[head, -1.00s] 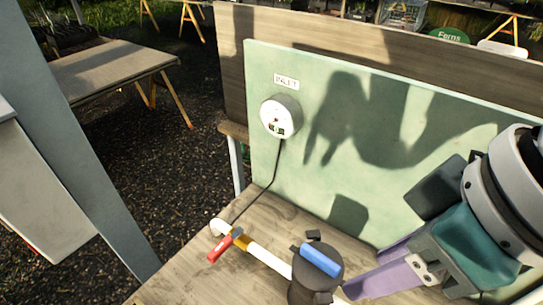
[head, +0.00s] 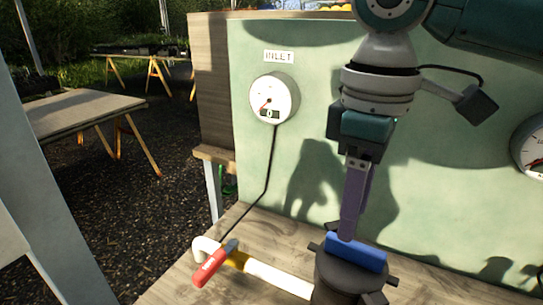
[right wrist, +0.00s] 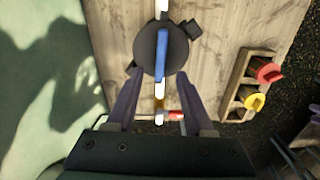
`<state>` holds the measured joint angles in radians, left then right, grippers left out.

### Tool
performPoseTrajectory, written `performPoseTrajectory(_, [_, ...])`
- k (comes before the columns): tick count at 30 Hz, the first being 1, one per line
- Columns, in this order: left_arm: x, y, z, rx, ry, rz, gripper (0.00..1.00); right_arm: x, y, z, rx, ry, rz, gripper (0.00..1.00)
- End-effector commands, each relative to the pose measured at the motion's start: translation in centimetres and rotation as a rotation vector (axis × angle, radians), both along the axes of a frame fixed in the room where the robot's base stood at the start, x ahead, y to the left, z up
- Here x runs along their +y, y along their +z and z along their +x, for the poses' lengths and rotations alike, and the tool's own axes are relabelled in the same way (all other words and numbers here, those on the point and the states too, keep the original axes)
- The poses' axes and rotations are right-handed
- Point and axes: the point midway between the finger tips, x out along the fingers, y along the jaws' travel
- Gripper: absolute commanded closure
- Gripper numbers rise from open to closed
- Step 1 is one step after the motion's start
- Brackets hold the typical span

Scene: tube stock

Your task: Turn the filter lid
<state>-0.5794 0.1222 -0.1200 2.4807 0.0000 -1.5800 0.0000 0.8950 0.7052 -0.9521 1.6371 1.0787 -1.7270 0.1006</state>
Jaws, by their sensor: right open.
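The filter is a black round housing (head: 338,284) on the bench, and its lid carries a raised blue bar (head: 357,252). The blue bar also shows in the right wrist view (right wrist: 161,62), running lengthwise between the lines of my two fingers across the black lid (right wrist: 147,50). My right gripper (head: 347,238) points down over the lid, its purple fingertips close to the bar. In the right wrist view the gripper (right wrist: 160,77) is open, with a finger to each side and nothing held. Whether a finger touches the bar I cannot tell. My left gripper is not in view.
A white pipe (head: 278,278) with a red-handled valve (head: 210,267) runs left of the filter. An INLET gauge (head: 273,98) is on the green panel behind, and another gauge (head: 530,148) sits at right. A wooden rack (right wrist: 238,87) holds red and yellow pieces.

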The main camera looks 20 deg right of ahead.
Motion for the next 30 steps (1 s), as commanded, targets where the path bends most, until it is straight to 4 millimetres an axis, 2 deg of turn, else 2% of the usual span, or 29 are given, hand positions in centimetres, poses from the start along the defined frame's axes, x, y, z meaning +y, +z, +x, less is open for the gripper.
performPoseTrajectory(3, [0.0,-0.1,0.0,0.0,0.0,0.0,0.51,0.0,-2.2,-0.1,0.003,0.0,-0.001,0.47])
performPoseTrajectory(9, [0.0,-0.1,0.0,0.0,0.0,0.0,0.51,0.0,-4.2,0.0,0.0,0.001,0.0,0.47])
performPoseTrajectory(19, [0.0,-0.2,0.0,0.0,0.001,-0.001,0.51,0.0,-4.6,0.0,-0.002,0.002,0.0,0.47])
performPoseTrajectory(30, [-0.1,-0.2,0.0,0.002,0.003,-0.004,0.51,0.0,-4.6,0.0,-0.002,0.002,0.0,0.88])
